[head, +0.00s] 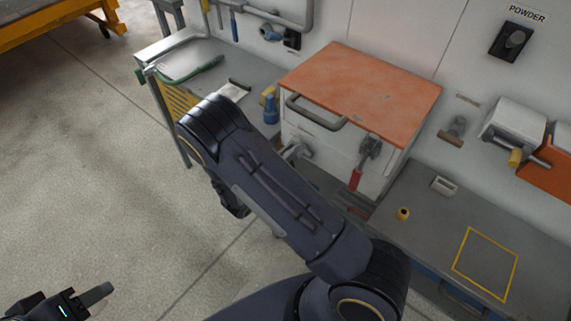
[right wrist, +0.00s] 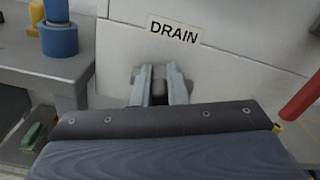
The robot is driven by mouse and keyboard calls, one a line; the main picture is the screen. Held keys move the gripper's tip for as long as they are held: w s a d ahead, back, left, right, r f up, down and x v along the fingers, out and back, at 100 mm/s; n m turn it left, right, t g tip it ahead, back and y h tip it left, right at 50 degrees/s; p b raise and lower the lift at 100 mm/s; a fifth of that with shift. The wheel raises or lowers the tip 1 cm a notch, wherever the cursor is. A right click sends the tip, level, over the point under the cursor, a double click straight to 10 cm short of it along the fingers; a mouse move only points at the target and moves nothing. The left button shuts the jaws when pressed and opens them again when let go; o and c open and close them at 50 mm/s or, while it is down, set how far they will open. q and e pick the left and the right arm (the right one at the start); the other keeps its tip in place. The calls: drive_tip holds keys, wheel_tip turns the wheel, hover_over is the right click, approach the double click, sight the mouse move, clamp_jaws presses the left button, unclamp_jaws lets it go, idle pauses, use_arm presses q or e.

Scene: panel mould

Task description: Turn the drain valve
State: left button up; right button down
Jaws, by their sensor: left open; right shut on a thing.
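The drain valve's dark handle (right wrist: 158,88) sits against the white panel below a DRAIN label (right wrist: 174,30) in the right wrist view. My right gripper (right wrist: 159,74) has its two grey fingers on either side of the handle and is shut on it. The rest of the valve is hidden behind the fingers and the hand. In the head view my right arm covers much of this spot; some grey metal shows beside it, and I cannot tell whether it is valve or fingers. My left gripper (head: 85,299) is open and empty above the floor at lower left, partly cut off.
A red-handled lever (head: 357,176) hangs on the cabinet front, right of the drain; it also shows in the right wrist view (right wrist: 303,96). An orange lid (head: 365,85) with a grey handle tops the cabinet. A blue bottle (head: 270,108) stands on the left bench. Floor at left is clear.

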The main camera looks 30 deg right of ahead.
drive_tip(key=shift+w+a+n+p, duration=0.15)
drive_tip(key=shift+n+p, duration=0.15)
drive_tip(key=shift+n, duration=0.5)
drive_tip(key=shift+w+f+n, duration=0.15)
drive_tip(key=shift+f+n, duration=0.05)
drive_tip(key=shift+n, duration=0.5)
drive_tip(key=shift+n+p, duration=0.3)
drive_tip(key=shift+n, duration=0.1)
drive_tip(key=shift+w+a+f+n, duration=0.1)
drive_tip(key=shift+w+n, duration=0.05)
drive_tip(key=shift+n, duration=0.45)
drive_tip(key=shift+w+f+n, duration=0.1)
drive_tip(key=shift+n, duration=0.5)
drive_tip(key=shift+f, duration=0.1)
drive_tip(key=shift+n, duration=0.3)
